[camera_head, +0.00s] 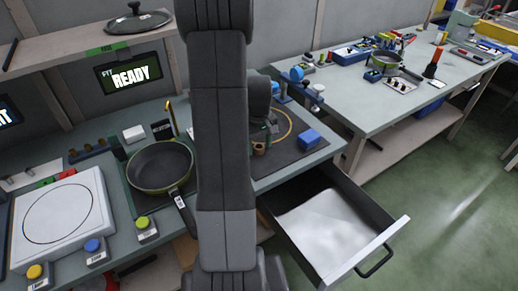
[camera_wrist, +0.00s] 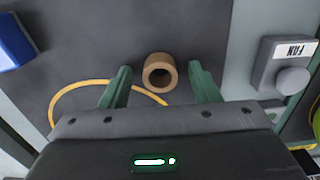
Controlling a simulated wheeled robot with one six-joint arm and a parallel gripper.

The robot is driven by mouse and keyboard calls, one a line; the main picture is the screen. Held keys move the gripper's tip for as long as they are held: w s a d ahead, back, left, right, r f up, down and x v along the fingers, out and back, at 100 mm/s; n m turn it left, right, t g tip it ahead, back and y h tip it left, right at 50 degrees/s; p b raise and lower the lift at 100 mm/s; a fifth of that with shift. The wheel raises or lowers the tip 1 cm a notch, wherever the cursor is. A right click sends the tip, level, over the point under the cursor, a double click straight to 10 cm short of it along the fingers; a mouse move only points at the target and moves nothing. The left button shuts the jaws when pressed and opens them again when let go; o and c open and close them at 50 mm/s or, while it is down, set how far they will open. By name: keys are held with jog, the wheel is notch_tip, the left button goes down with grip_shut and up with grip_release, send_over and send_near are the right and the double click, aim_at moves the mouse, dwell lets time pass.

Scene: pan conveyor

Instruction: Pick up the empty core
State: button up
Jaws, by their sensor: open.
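The empty core (camera_wrist: 160,72) is a short brown cardboard ring with an open hole. In the wrist view it stands on the dark mat, between and just beyond the tips of my gripper (camera_wrist: 161,76). The two green fingers are open, one on each side, with a gap to the core. In the head view the core (camera_head: 259,148) is a small brown shape on the mat beside my gripper (camera_head: 262,135), partly hidden by my arm. Whether the fingers touch the core is not clear there; the wrist view shows them apart.
A blue block (camera_head: 309,139) lies on the mat (camera_head: 290,155) to the right. A yellow ring line runs on the mat. A grey knob unit labelled FAN (camera_wrist: 285,65) stands at the right in the wrist view. An open drawer (camera_head: 388,230) juts out below. A pan (camera_head: 160,166) sits left.

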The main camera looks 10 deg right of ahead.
jog(key=shift+c, duration=0.5)
jog(key=c, duration=1)
jog(key=shift+o, duration=0.2)
jog(key=shift+r, duration=0.15)
